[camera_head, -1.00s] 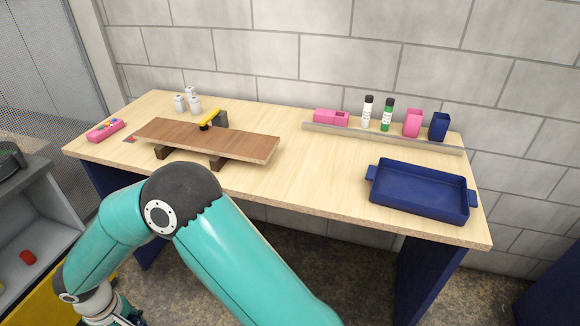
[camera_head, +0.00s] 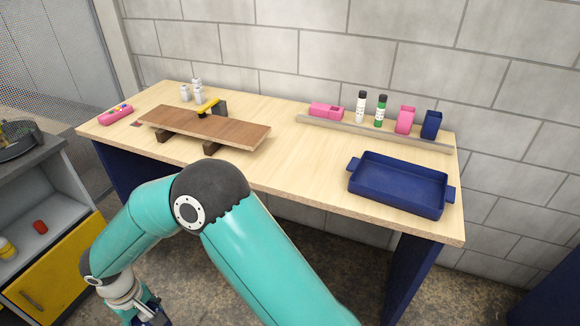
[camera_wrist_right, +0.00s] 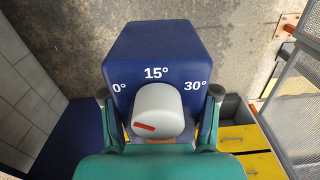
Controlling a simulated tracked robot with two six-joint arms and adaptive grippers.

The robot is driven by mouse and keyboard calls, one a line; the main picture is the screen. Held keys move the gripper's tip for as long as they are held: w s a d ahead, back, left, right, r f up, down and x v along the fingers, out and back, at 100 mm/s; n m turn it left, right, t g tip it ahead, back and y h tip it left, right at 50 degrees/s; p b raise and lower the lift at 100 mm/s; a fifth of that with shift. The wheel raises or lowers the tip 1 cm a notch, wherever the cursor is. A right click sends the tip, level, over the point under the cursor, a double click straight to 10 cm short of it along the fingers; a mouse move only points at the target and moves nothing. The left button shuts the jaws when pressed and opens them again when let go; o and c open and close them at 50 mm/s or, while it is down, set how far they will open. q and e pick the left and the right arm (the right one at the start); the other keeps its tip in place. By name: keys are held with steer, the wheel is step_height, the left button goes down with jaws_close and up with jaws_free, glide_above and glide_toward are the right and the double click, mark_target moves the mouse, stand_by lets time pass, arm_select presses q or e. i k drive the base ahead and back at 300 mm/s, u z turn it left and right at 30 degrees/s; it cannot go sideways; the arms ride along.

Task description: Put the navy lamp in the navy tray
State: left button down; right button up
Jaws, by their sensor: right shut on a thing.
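The navy tray (camera_head: 398,186) lies empty on the right part of the workbench, with a handle at each end. My right gripper (camera_head: 150,314) is low at the bottom left of the head view, in front of the bench and far from the tray. In the right wrist view my right gripper (camera_wrist_right: 160,94) is shut on a navy block (camera_wrist_right: 155,45) with a pale knob and the marks 0°, 15° and 30°. The block is above the floor. I cannot tell whether it is the navy lamp; no other lamp is plain to see. My left gripper is out of view.
A brown board (camera_head: 205,130) rests on dark blocks at the bench's left, a yellow-handled thing (camera_head: 207,107) behind it. A grey shelf with a yellow front (camera_head: 60,285) stands left.

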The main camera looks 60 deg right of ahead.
mark_target(401, 188)
steer(key=k, duration=0.7)
steer(key=z, duration=3.9)
steer(key=k, duration=0.15)
steer(key=u, duration=2.2)
